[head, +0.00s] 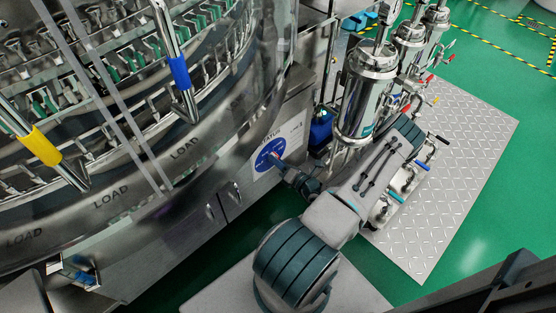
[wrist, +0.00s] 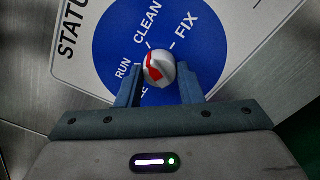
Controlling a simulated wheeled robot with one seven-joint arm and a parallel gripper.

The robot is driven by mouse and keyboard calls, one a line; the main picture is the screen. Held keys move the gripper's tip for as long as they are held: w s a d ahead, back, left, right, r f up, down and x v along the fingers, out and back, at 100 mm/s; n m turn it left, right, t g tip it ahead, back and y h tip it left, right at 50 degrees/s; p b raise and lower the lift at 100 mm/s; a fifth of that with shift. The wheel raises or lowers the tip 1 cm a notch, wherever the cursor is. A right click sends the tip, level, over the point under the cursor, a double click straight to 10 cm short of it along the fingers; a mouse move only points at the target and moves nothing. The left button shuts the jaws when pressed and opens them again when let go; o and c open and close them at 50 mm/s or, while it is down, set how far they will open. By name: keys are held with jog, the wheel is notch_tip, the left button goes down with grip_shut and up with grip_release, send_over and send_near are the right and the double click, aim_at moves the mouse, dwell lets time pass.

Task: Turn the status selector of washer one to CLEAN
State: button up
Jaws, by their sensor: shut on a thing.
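The status selector is a round grey-white knob (wrist: 160,68) with a red mark on its left side. It sits at the middle of a blue dial (wrist: 112,50) with white labels CLEAN, FIX and RUN; a lower label is mostly hidden by my gripper. The red mark faces the RUN and CLEAN side; I cannot tell exactly which label it points at. My gripper (wrist: 159,80) has one finger on each side of the knob and is shut on it. In the head view the dial (head: 266,152) is on the washer's lower front panel, with my gripper (head: 281,163) against it.
The washer's curved steel body (head: 180,140) with LOAD labels and blue and yellow handles fills the left. Steel canisters (head: 362,100) and pipework stand close to my arm on the right. A tread-plate floor (head: 450,180) lies beyond, with open green floor around it.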

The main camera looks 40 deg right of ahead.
jog(key=shift+a+m, duration=0.1)
jog(key=shift+m, duration=0.6)
jog(key=o, duration=1)
jog(key=s, duration=0.4)
jog(key=s+p, duration=0.1)
jog(key=s, duration=0.4)
jog(key=s+d+p, duration=0.1)
jog(key=s, duration=0.3)
jog(key=shift+s, duration=0.4)
